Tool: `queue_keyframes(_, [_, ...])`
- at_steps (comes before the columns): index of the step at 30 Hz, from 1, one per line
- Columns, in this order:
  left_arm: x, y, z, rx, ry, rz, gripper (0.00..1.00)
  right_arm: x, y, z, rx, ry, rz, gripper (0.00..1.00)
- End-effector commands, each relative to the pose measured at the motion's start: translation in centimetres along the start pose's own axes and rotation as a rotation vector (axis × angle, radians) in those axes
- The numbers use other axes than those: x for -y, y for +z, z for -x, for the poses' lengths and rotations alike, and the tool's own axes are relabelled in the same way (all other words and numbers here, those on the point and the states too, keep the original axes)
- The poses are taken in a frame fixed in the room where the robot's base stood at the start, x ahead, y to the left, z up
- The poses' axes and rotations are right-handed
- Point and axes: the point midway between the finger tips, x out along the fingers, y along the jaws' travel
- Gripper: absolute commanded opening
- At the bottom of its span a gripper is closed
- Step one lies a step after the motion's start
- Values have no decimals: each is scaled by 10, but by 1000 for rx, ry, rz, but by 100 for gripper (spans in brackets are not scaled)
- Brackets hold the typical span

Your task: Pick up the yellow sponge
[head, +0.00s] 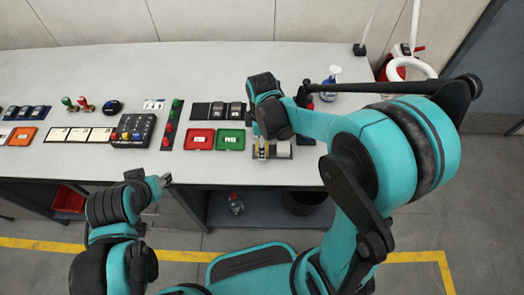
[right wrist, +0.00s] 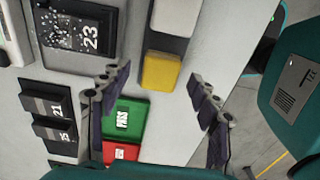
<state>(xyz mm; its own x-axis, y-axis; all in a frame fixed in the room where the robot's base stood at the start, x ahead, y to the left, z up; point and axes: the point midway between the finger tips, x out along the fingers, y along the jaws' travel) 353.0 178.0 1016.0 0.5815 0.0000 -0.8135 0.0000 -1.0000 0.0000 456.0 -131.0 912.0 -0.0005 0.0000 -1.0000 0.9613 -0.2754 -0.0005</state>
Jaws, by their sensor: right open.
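In the head view my right gripper (head: 266,135) hangs over the bench's front part and largely hides the sponge. My left gripper (head: 160,183) is in front of the bench edge, away from the sponge; its jaw state is unclear.
A green tray (head: 231,139) and a red tray (head: 199,139) lie left of the right gripper. A black button box (head: 132,130) is further left.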

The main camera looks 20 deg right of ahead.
Motion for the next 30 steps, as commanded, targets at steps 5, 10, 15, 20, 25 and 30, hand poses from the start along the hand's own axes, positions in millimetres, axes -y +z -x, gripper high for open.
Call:
queue_keyframes(5, [0,3,-4,0,0,0,40,0,0,-11,0,0,0,62])
queue_keyframes(10, [0,2,-3,0,0,0,40,0,0,-10,0,0,-1,49])
queue_keyframes(15, [0,2,-3,0,0,0,40,0,0,-10,0,0,-1,22])
queue_keyframes(20, [0,2,-3,0,0,0,40,0,0,-10,0,0,-1,19])
queue_keyframes(25, [0,2,-3,0,0,0,40,0,0,-9,0,0,-1,19])
queue_keyframes(30, [0,-2,2,0,0,0,40,0,0,4,0,0,-1,19])
